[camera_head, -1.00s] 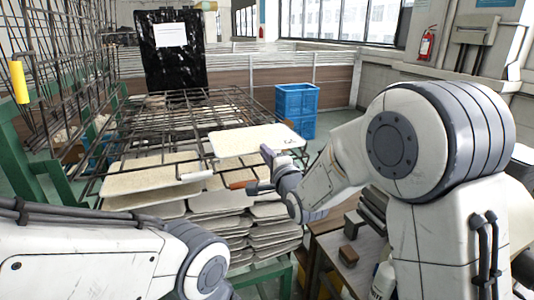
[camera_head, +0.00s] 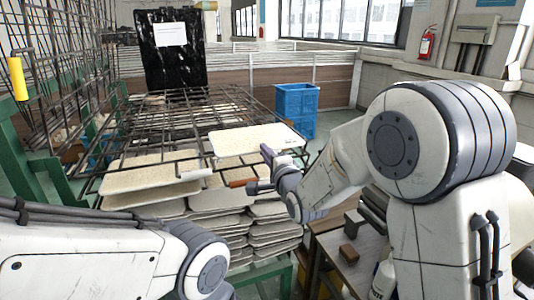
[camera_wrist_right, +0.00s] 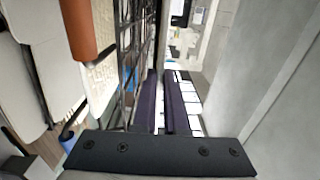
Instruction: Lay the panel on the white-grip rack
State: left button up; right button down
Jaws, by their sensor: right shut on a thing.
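The panel (camera_head: 245,138) is a thin, pale tray with a white rim, nearly level above the stacked trays. My right gripper (camera_head: 266,158) is shut on its near right edge. The dark fingers (camera_wrist_right: 160,105) show in the right wrist view, where the grip on the panel is hard to make out. A wire rack (camera_head: 205,103) lies flat behind and under the panel. An orange-brown grip (camera_head: 240,183) shows just left of my right gripper and in the wrist view (camera_wrist_right: 86,30). I cannot make out a white grip. My left gripper is out of view.
Pale trays (camera_head: 150,180) lie on the rack at left, with stacks of trays (camera_head: 272,232) below. An upright rack with a yellow grip (camera_head: 18,79) stands at far left. A blue crate (camera_head: 296,102) is behind right. A wooden table (camera_head: 352,262) stands at the right.

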dwell(0.3)
jog(key=c, duration=0.9)
grip_release()
jog(key=shift+f+b, duration=0.45)
jog(key=shift+b, duration=0.2)
jog(key=shift+s, duration=0.15)
jog(key=shift+b+v, duration=1.2)
jog(key=shift+v, duration=2.15)
